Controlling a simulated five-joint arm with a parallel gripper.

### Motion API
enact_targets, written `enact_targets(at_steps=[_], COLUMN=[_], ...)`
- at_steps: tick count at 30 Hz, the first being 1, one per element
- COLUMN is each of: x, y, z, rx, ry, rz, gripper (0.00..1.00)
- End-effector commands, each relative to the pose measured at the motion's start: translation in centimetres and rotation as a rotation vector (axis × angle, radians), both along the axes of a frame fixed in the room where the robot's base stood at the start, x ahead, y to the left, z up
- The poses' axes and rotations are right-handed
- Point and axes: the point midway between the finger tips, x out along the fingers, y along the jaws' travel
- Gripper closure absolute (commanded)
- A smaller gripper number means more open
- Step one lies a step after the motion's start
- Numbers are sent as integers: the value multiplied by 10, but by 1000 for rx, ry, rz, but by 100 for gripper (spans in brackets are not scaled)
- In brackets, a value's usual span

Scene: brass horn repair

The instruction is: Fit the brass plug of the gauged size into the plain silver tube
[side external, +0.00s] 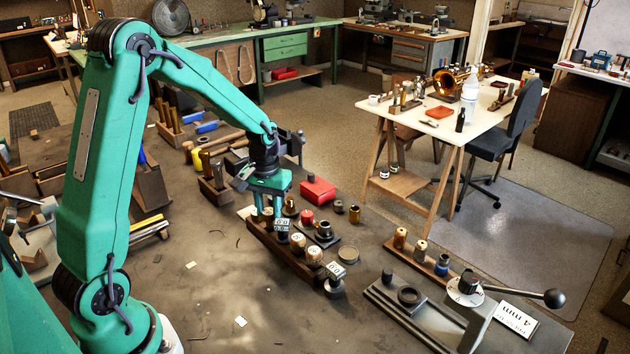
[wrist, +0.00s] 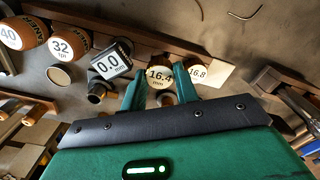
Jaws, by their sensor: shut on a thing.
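My gripper (side external: 266,212) is low over the dark wooden rack (side external: 262,238) in the side view. In the wrist view its two green fingers (wrist: 160,92) stand on either side of a plug with a round cream label reading 16.4 mm (wrist: 159,74), and they are shut on it. A piece with a 16.8 label (wrist: 197,72) is just to the right. A gauge reading 0.0 mm (wrist: 109,65) is just to the left. The held plug's lower part is mostly hidden. I cannot pick out the plain silver tube with certainty in either view.
Tools with round labels marked 32 tpi (wrist: 61,47) and 40 (wrist: 9,36) stand left of the gauge. A red box (side external: 318,190) lies behind the rack. A grey fixture with a black-knobbed lever (side external: 553,299) is at right. Bench space in front of the rack is mostly clear.

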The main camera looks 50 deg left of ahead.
Motion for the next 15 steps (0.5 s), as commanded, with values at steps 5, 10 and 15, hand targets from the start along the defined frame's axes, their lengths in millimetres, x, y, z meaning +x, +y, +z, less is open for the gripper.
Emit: enact_targets(at_steps=[5,10,15], x=[0,0,0], y=[0,0,0], z=[8,15,22], rx=[0,1,0], ry=[-1,-2,-1], rz=[0,0,0], gripper=[94,94,94])
